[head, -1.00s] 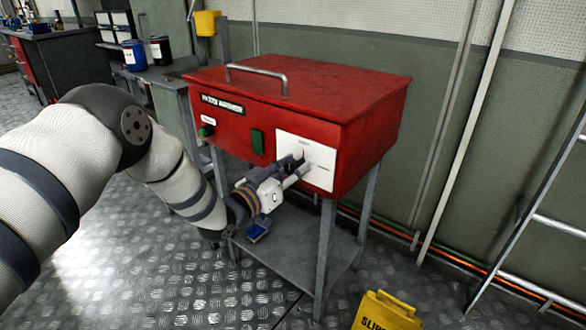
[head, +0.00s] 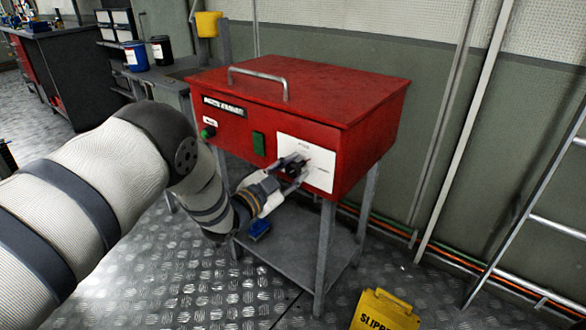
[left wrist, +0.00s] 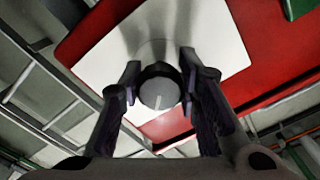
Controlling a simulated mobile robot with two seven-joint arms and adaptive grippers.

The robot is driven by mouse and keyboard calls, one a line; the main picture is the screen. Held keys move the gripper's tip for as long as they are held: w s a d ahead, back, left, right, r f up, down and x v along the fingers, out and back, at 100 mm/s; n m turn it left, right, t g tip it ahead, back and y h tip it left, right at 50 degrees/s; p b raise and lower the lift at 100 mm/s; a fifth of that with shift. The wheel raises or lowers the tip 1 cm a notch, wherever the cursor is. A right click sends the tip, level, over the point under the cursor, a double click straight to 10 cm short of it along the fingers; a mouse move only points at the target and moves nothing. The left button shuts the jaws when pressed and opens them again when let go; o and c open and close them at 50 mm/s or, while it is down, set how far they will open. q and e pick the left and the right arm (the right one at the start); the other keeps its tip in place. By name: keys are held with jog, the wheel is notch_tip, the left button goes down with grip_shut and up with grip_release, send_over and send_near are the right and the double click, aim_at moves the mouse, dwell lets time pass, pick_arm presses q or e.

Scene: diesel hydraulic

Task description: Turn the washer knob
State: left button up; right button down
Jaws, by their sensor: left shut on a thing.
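The red parts washer (head: 300,95) stands on a grey metal stand, with a white panel (head: 318,165) on its front right. The washer knob (left wrist: 158,88) is round and grey with a white pointer line, and sits on that panel in the left wrist view. My left gripper (left wrist: 158,90) is shut on the knob, one finger on each side. In the head view my left gripper (head: 297,168) is at the panel and largely hides the knob. My right gripper is in neither view.
A green button (head: 208,132) and a green switch (head: 258,143) are left of the panel. A metal handle (head: 258,72) is on the lid. A yellow slippery-floor sign (head: 387,312) stands at the lower right, and a ladder (head: 535,200) leans at the right.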

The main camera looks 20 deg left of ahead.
pick_arm(q)
jog(key=m, duration=0.4)
jog(key=shift+m, duration=0.3)
jog(key=shift+m+p, duration=0.35)
jog(key=shift+m, duration=1.55)
jog(key=shift+a, duration=0.1)
jog(key=shift+r, duration=0.1)
jog(key=o, duration=1.2)
jog(key=v, duration=1.2)
